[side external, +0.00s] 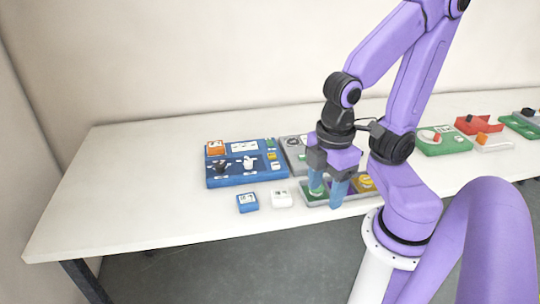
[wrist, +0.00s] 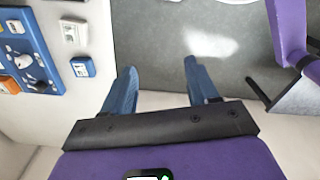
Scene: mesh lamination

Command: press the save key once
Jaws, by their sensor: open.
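I cannot read any label that picks out the save key. A blue panel (side external: 222,180) at the left of the group carries an orange block, white labels, dark and white knobs and small coloured pieces. It also shows at the left of the wrist view (wrist: 30,43). A small blue block with a white face (side external: 247,202) and a white block (side external: 282,199) lie in front of it. My gripper (side external: 327,196) is open, fingers pointing down, right of both blocks and in front of a grey tray; its blue fingers show empty in the wrist view (wrist: 160,78).
Behind my gripper is a grey panel (side external: 291,143); a tray with green and yellow parts (side external: 315,201) is partly hidden by the fingers. A green panel (side external: 450,146) and red piece (side external: 478,124) stand at the right. The white table (side external: 130,190) is clear at the left.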

